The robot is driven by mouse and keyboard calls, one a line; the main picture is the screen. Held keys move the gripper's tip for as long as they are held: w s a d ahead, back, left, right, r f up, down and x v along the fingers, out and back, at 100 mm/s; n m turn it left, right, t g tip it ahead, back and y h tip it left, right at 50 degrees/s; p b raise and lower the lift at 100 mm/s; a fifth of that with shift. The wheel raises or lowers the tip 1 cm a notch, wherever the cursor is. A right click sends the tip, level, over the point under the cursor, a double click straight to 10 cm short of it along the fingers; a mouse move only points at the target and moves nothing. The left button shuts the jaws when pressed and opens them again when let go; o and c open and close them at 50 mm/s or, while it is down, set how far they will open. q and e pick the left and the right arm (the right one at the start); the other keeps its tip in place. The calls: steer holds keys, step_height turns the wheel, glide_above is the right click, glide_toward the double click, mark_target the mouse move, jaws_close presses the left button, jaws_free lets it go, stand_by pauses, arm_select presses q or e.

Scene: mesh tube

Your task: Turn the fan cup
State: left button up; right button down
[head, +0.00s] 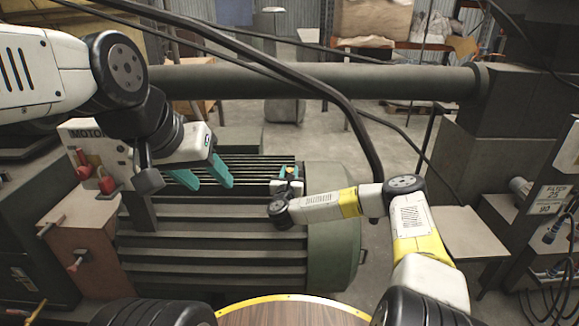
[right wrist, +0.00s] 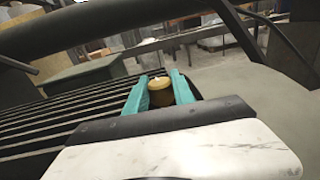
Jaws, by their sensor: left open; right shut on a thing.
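The fan cup is a small brass-coloured cup with a pale top, shown in the right wrist view (right wrist: 158,93) and as a small yellowish piece in the head view (head: 291,171). It stands at the right end of the ribbed motor housing (head: 210,250). My right gripper (head: 288,186) is shut on the cup, with one teal finger on each side of it; in the right wrist view the fingers (right wrist: 160,90) hide its sides. My left gripper (head: 206,180) is open and empty above the ribs, left of the cup and apart from it.
A thick dark pipe (head: 310,81) runs across behind the motor, and a black cable (head: 340,100) curves down just right of the cup. Red padlocks (head: 95,175) hang on the panel at the left. Open floor (head: 400,150) lies behind to the right.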

steer(key=m+h, duration=0.1)
steer(key=h, duration=0.1)
steer(key=m+g+h, duration=0.1)
steer(key=m+h, duration=0.1)
steer(key=h, duration=0.1)
steer(key=shift+a+m+g+h, duration=0.15)
steer(key=shift+m+g+h, duration=1.65)
steer(key=shift+m+h, duration=0.3)
steer(key=shift+h, duration=0.5)
steer(key=shift+r, duration=0.1)
steer(key=c, duration=1.1)
jaws_free()
steer(key=shift+o, duration=0.2)
